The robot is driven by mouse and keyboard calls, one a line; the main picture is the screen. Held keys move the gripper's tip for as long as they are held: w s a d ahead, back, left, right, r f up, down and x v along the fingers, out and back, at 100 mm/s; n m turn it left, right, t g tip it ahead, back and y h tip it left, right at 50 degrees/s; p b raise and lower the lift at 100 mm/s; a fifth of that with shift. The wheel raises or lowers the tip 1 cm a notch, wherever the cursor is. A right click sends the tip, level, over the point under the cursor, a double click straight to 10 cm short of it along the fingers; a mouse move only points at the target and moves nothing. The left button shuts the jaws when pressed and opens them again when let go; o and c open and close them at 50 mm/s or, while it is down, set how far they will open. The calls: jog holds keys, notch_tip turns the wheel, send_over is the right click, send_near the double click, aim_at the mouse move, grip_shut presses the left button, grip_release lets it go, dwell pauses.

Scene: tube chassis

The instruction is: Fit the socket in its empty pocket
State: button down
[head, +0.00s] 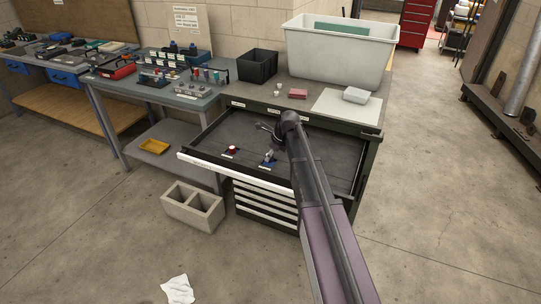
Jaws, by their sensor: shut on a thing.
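An open drawer (208,142) with a dark lining holds the pockets, too small here to make out one by one. My gripper (269,152) reaches down into the drawer near its front middle. It is shut on a small piece, seemingly the socket, with blue showing (268,163) at or just below the fingertips. I cannot tell whether the blue belongs to the socket or to the pocket. A red piece (232,150) stands in the drawer to the left, apart from my gripper. My arm hides the drawer's right middle part.
The cabinet top behind holds a black bin (258,64), a large white tub (338,55), a pink block (298,94) and a pale box (356,95). A bench with tools (185,92) stands left. A concrete block (192,207) lies on the floor before the drawer.

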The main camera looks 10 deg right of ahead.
jog(key=shift+f+b, duration=0.75)
jog(key=shift+f, duration=0.1)
jog(key=shift+c, duration=1)
grip_release()
jog(key=shift+r, duration=0.15)
